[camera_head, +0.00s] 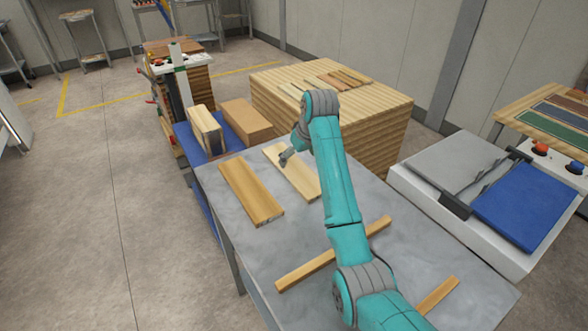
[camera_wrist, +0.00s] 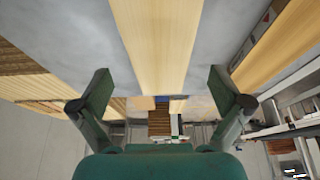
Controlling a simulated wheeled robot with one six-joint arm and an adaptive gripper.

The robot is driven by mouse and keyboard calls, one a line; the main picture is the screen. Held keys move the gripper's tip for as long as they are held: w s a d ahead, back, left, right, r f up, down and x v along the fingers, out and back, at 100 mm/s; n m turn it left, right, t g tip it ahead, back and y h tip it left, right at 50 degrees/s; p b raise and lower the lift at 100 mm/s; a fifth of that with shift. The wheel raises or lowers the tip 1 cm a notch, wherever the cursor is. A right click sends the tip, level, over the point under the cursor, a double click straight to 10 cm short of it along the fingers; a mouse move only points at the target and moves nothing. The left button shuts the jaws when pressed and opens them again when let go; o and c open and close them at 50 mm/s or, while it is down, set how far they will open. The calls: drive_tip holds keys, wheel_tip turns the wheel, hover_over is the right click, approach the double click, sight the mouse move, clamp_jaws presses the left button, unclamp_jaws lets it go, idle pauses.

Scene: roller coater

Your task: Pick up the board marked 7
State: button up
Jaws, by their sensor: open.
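Two flat light-wood boards lie side by side on the grey metal table: a left board (camera_head: 250,190) and a right board (camera_head: 293,170). I can make out no number on either, so I cannot tell which is marked 7. My gripper (camera_head: 287,157) is over the right board near its far left edge. In the wrist view my gripper (camera_wrist: 160,90) is open, with one finger on each side of a pale board (camera_wrist: 158,40) that runs between them. The fingers look apart from the board. Part of the right board is hidden by my arm.
The grey table (camera_head: 290,235) also bears a narrow wood strip (camera_head: 330,256) and another strip (camera_head: 436,296). Beyond it stand a large wood stack (camera_head: 335,105) and a blue surface with wood blocks (camera_head: 246,122). A white machine with a blue panel (camera_head: 522,206) is at right.

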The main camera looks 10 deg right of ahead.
sight(294, 167)
drive_tip(key=x, duration=0.4)
drive_tip(key=shift+w+f, duration=0.25)
drive_tip(key=shift+f, duration=0.1)
drive_tip(key=c, duration=1.1)
